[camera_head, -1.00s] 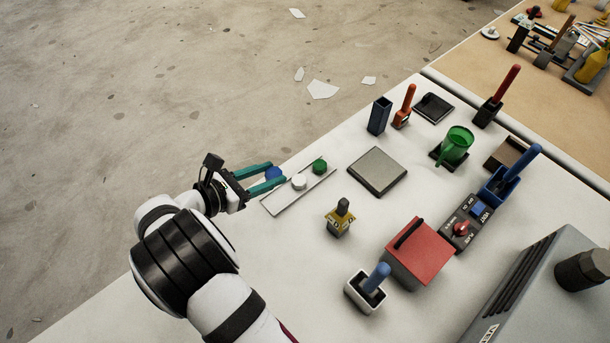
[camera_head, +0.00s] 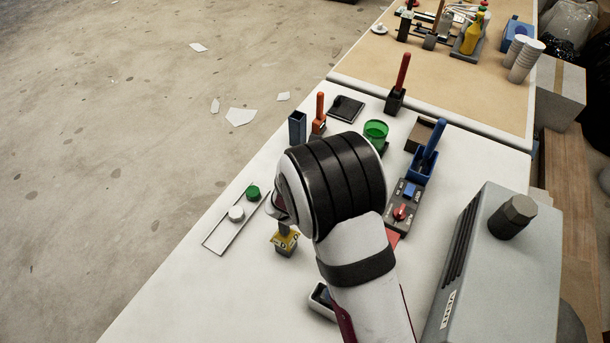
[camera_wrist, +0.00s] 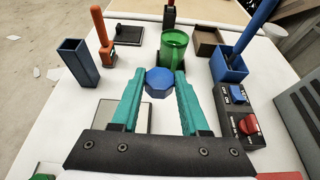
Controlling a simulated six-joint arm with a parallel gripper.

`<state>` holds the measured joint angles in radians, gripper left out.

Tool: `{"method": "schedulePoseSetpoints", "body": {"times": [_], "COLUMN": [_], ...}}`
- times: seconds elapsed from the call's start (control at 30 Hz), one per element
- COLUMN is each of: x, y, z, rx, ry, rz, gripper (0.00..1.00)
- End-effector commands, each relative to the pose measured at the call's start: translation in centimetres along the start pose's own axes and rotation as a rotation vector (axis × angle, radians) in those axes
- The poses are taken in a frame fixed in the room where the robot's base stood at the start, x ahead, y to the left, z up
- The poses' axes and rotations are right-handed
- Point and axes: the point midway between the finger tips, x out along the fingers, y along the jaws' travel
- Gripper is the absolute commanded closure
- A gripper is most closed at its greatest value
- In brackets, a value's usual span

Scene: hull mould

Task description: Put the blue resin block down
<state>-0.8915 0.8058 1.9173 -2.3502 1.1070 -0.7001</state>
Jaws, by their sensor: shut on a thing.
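The blue resin block (camera_wrist: 159,82) is a faceted blue piece held between the teal fingertips of my gripper (camera_wrist: 158,84) in the wrist view. My gripper is shut on it. In that view the block appears in front of the green mug (camera_wrist: 174,46), and its height above the table is hard to tell. A flat grey plate (camera_wrist: 108,116) shows partly below and behind the left finger. In the head view my arm hides the gripper, the block and the plate.
Around the gripper stand a dark blue holder (camera_wrist: 78,62), an orange-handled tool (camera_wrist: 104,45), a blue bin (camera_wrist: 229,66) and a control box (camera_wrist: 240,118). Bare white table lies between them.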

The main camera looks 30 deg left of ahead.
Motion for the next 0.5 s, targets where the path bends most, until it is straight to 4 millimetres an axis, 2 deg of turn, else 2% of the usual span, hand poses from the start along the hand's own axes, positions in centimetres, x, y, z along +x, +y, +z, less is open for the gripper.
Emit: {"method": "schedulePoseSetpoints", "body": {"times": [0.1,0.23,0.37,0.5], "x": [0.1,0.2,0.4,1.3], "y": [3.9,7.4,9.3,9.6], "z": [-2.6,-4.9,-6.0,-8.5], "rx": [-0.002,-0.001,-0.001,-0.003], "ry": [0.001,0.0,-0.001,0.002], "rz": [0.006,0.003,0.002,-0.001], "gripper": [1.0,1.0,1.0,1.0]}}
